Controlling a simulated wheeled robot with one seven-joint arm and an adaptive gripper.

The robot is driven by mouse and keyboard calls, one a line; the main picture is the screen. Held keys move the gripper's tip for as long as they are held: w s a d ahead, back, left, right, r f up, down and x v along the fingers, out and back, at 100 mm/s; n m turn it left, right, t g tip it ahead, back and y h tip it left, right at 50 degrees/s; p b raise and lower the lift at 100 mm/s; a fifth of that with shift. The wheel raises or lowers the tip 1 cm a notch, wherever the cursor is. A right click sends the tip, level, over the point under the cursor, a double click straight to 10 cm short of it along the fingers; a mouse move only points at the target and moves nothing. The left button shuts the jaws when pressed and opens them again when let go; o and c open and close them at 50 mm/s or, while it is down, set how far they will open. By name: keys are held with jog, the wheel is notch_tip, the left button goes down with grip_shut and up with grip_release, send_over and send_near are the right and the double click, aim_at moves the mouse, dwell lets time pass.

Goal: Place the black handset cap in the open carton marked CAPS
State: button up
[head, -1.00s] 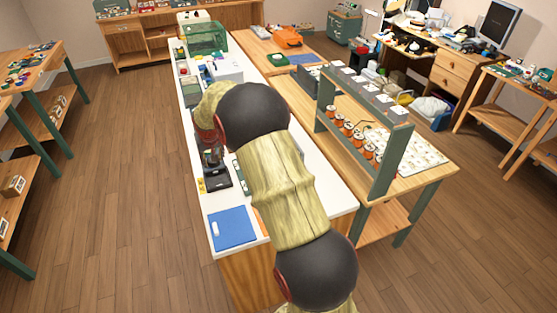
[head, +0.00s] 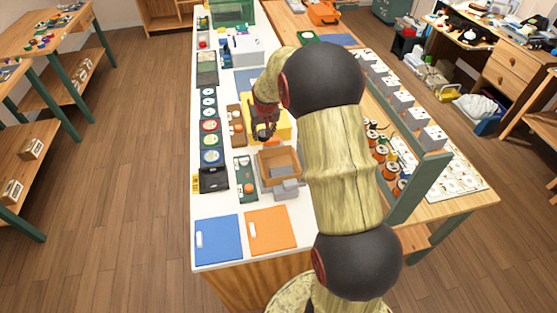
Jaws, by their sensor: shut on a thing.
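My gripper (head: 264,131) hangs over the white bench, shut on a small dark thing that fits the black handset cap; it is too small and too much covered by the fingers to make out its shape. An open brown carton (head: 262,170) stands on the bench just in front of and slightly right of the gripper. Its flaps are spread and its inside looks empty. No CAPS marking can be read on it from here. The gripper is on the far side of the carton, next to a yellow tray (head: 285,128), and its height is unclear.
A blue mat (head: 218,240) and an orange mat (head: 268,229) lie at the bench's near end. A black box (head: 214,180) and a row of round dials (head: 210,126) line the left side. My arm hides part of the right side. A shelf unit with spools (head: 425,180) stands right.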

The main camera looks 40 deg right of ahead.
jog(key=b, duration=0.2)
send_over(276, 162)
jog(key=f, duration=0.5)
jog(key=shift+s+a+f, duration=0.25)
jog(key=shift+a+f, duration=0.05)
jog(key=shift+f, duration=0.1)
jog(key=shift+s+f, duration=0.25)
jog(key=shift+f, duration=0.15)
jog(key=shift+c, duration=1.3)
jog(key=shift+s+d+f+b, duration=0.15)
jog(key=shift+f+b, duration=0.2)
jog(key=shift+f, duration=1.25)
jog(key=shift+f, duration=0.2)
jog(key=o, duration=1.2)
jog(key=shift+o, duration=0.2)
jog(key=shift+r, duration=0.15)
